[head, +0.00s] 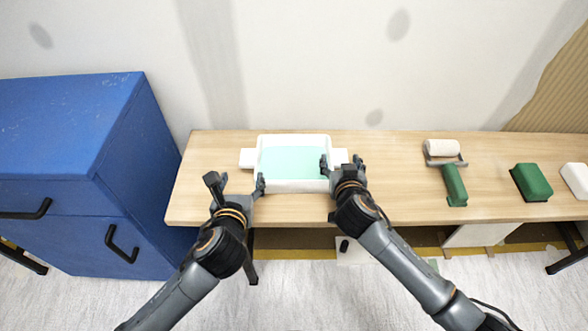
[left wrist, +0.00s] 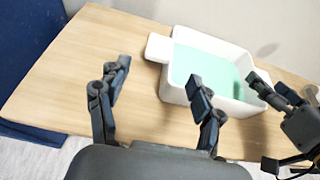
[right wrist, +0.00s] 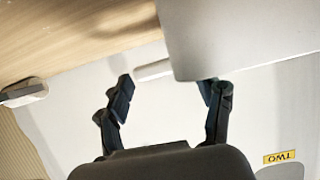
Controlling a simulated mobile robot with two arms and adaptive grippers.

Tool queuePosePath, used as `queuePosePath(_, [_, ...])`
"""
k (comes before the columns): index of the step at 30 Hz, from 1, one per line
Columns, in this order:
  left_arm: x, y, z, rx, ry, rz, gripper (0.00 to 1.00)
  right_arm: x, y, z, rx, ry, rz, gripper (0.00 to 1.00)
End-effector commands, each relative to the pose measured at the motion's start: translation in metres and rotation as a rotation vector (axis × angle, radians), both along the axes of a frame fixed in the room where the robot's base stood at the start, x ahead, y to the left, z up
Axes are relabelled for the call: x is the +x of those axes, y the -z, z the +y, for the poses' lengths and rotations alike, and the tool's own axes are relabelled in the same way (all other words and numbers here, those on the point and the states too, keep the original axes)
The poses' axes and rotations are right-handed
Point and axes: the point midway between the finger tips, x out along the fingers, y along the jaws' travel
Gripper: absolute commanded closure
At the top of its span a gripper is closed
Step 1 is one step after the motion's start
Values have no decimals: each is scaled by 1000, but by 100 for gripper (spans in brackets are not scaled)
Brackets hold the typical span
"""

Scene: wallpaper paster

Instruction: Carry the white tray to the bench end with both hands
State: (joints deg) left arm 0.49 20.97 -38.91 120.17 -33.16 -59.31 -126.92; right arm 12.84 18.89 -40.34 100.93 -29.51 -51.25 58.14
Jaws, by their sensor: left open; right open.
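The white tray (head: 293,186) with a teal inside sits flat on the wooden bench, with a tab handle at its left (head: 247,158) and right (head: 340,156). My left gripper (head: 237,184) is open and empty, in front of the left handle and near the tray's front left corner. In the left wrist view the left handle (left wrist: 158,47) lies beyond its fingers. My right gripper (head: 342,164) is open at the tray's right side, close to the right handle. In the right wrist view that handle (right wrist: 153,70) shows between its fingers; I cannot tell whether they touch.
The bench (head: 400,205) is clear between the tray and a paint roller (head: 454,185) with a green grip. A green block (head: 530,182) and a white block (head: 575,180) lie further right. A blue cabinet (head: 65,140) stands at the left; the wall is behind.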

Motion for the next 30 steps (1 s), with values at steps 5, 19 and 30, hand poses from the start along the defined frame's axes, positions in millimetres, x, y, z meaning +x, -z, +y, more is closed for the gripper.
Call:
queuePosePath(5, [0, 0, 0, 0, 0, 0, 34, -37, -14, 0, 1, -1, 1, 34])
queuePosePath(19, [0, 0, 0, 0, 0, 0, 34, -87, -36, -1, 0, 1, 0, 34])
queuePosePath(30, [0, 0, 0, 0, 0, 0, 34, -86, -36, 0, -1, 1, -1, 34])
